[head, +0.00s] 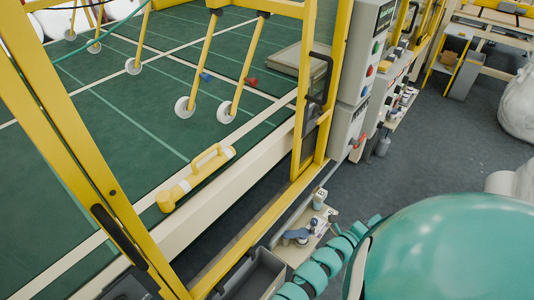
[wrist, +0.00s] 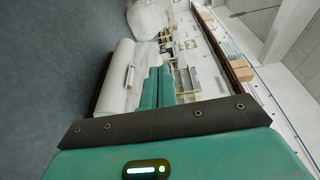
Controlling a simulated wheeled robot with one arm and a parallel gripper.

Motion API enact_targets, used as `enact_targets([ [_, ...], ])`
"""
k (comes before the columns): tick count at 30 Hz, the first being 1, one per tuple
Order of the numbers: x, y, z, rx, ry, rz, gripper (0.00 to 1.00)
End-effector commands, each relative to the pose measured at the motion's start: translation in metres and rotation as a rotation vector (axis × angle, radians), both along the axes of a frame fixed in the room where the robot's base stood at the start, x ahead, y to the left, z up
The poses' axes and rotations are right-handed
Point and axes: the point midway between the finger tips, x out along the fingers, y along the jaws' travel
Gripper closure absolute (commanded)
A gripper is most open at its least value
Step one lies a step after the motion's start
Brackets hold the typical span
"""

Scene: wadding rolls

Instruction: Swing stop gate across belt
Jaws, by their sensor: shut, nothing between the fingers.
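The green belt (head: 95,115) with pale grid lines fills the left of the head view. A cream bar with a yellow handle (head: 196,178) lies along the belt's near edge, lengthwise and not across the belt. It looks like the stop gate. Its yellow round end is at lower left. In the wrist view, a teal housing and a dark bolted edge of my gripper (wrist: 155,122) fill the bottom. It is shut and empty. It touches nothing there, and the bar is not in that view. My teal ribbed arm shows at the head view's lower right, apart from the bar.
Yellow frame posts (head: 100,170) stand before the belt. White-wheeled yellow legs (head: 240,75) stand over it. A grey control box (head: 362,55) with buttons stands right of a yellow post. A grey bin (head: 252,275) sits below. Carpet (head: 445,140) is clear at right. White rolls (wrist: 125,75) show in the wrist view.

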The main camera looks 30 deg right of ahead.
Motion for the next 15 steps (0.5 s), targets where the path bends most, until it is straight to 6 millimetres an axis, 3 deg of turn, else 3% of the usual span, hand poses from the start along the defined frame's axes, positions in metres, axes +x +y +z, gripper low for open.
enact_targets([
  [8, 0.076, 0.013, -0.014, 0.230, -0.359, 0.271, 1.00],
  [15, 0.149, 0.052, 0.002, 0.413, -0.653, 0.547, 1.00],
])
